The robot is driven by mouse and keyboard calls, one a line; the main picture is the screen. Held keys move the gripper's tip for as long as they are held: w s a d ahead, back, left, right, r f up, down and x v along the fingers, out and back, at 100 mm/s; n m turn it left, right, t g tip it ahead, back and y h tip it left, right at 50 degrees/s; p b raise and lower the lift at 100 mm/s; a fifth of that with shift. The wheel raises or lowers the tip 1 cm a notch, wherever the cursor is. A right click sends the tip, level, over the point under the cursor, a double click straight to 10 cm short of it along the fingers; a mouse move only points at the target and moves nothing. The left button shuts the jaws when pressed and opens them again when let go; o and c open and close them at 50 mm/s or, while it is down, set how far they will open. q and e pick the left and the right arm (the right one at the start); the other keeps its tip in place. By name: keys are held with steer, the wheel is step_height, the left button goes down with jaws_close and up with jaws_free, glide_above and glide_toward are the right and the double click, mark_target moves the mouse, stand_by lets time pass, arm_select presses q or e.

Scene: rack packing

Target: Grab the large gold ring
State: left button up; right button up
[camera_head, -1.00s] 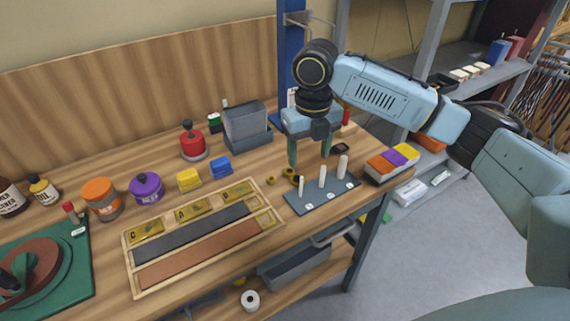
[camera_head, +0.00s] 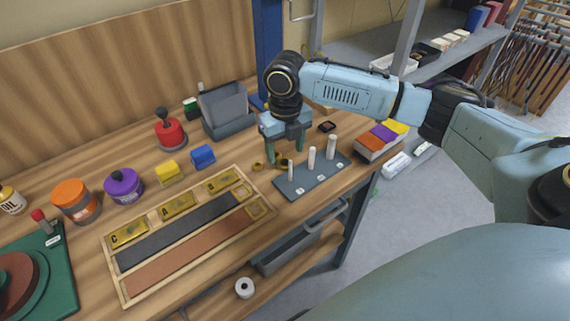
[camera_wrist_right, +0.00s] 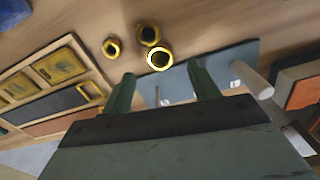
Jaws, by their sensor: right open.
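Several gold rings lie close together on the wooden bench, left of the peg plate. In the right wrist view one ring (camera_wrist_right: 111,48) is apart at left, one (camera_wrist_right: 148,34) is farther up, and a bright-rimmed one (camera_wrist_right: 160,58) is nearest the gap between my fingers. I cannot tell for certain which is the largest. In the head view one ring (camera_head: 257,166) shows left of my fingers; the others are partly hidden. My right gripper (camera_head: 285,156) points down over the rings, open and empty; it also shows in the wrist view (camera_wrist_right: 163,75). My left gripper is out of view.
A grey plate (camera_head: 312,181) with three white pegs (camera_head: 311,158) stands just right of the gripper. A wooden tray (camera_head: 190,245) with gold plates lies to the left. A blue block (camera_head: 203,156) and a grey bin (camera_head: 226,108) are behind; a colored box (camera_head: 382,141) is at right.

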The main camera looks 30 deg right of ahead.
mark_target(285, 157)
step_height(285, 157, down, 4)
steer(key=shift+w+r, duration=0.15)
steer(key=shift+r, duration=0.05)
steer(key=c, duration=1.1)
steer(key=shift+o, duration=0.2)
steer(key=shift+r, duration=0.1)
